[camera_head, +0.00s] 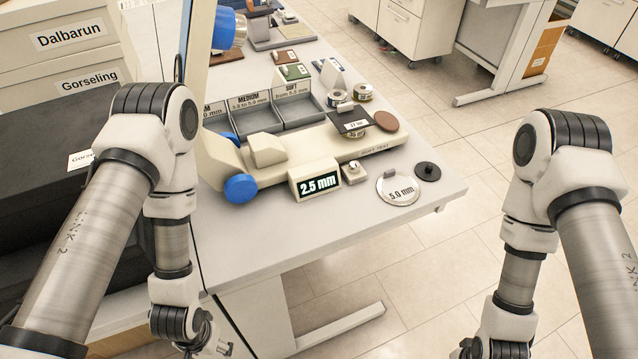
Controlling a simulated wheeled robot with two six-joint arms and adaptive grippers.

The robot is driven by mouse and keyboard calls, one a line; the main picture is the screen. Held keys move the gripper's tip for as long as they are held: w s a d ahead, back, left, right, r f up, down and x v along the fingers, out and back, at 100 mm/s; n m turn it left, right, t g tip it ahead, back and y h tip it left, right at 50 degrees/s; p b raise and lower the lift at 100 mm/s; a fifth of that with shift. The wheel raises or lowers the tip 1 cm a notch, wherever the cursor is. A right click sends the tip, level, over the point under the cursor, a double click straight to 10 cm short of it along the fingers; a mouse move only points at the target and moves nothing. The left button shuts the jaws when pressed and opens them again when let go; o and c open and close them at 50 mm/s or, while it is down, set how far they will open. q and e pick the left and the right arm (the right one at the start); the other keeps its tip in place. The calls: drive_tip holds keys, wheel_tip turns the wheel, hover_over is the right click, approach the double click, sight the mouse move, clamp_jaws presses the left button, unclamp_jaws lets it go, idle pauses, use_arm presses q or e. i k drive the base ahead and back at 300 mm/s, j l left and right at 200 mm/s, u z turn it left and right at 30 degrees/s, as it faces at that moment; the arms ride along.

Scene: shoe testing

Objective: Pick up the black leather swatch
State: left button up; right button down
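The black leather swatch (348,118) is a small dark square with a white label. It lies on the cream softness tester (290,155), near the right end of its arm, beside a brown disc (386,122). My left gripper (218,348) hangs low at the bottom edge, left of the table's front corner and well away from the swatch. My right gripper (490,350) is at the bottom edge, off the table on the right and cut off by the frame. I cannot tell whether either is open.
The tester's display (319,183) reads 2.5 mm. A white 5.0 mm disc (398,188) and a black knobbed weight (427,171) lie near the table's right edge. Grey sorting trays (258,117) and brown (286,57) and green (293,72) swatches are behind. The front tabletop (250,240) is clear.

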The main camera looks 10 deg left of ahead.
sight(349, 117)
drive_tip(key=l+u, duration=0.4)
drive_tip(key=i+l+u, duration=0.1)
drive_tip(key=l+u, duration=0.65)
drive_tip(key=k+l+u, duration=0.15)
drive_tip(key=l+u, duration=0.2)
drive_tip(key=l, duration=0.1)
